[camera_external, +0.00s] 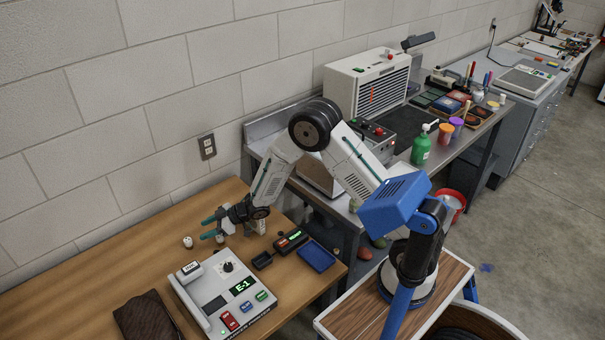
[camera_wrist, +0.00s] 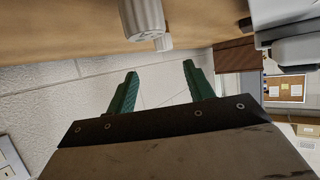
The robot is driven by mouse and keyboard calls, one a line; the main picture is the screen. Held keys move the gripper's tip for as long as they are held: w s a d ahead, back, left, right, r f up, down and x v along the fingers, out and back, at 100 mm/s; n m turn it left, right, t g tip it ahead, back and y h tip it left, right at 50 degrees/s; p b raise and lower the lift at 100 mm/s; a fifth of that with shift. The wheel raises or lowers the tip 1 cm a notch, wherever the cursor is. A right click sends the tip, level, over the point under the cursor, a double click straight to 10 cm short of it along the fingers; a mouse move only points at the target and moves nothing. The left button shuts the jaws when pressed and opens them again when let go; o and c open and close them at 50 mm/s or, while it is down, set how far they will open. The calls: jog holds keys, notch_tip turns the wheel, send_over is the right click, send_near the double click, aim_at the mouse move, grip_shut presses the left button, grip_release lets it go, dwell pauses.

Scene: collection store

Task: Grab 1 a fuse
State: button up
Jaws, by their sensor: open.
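Small white cylinders that look like fuses stand on the wooden table. One white cylinder (camera_external: 187,242) is left of my gripper (camera_external: 207,228), and another (camera_external: 220,239) is close by the green fingers. The wrist view shows a near ribbed white cylinder (camera_wrist: 143,18) and a smaller one (camera_wrist: 163,42) behind it. In that view my gripper (camera_wrist: 160,72) has its two fingers spread with nothing between them, and both cylinders lie above the fingertips. My gripper reaches roughly level, low over the table. I cannot tell the exact gap to either cylinder.
A grey device (camera_external: 215,300) with a green "E-1" display stands at the table front. A small black meter (camera_external: 290,240), a blue tray (camera_external: 317,256) and a dark brown pouch (camera_external: 145,318) lie around it. The block wall (camera_external: 100,150) runs behind. Bare wood (camera_external: 75,280) is free at left.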

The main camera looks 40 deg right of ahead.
aim_at(189, 240)
jog(key=x, duration=0.3)
jog(key=s+x, duration=0.1)
jog(key=x, duration=0.2)
jog(key=shift+w+a+f, duration=0.2)
jog(key=shift+a+f, duration=0.1)
jog(key=shift+f, duration=0.05)
jog(key=shift+w+a+f, duration=0.25)
jog(key=shift+w+a, duration=0.1)
jog(key=shift+a, duration=0.1)
jog(key=c, duration=1.1)
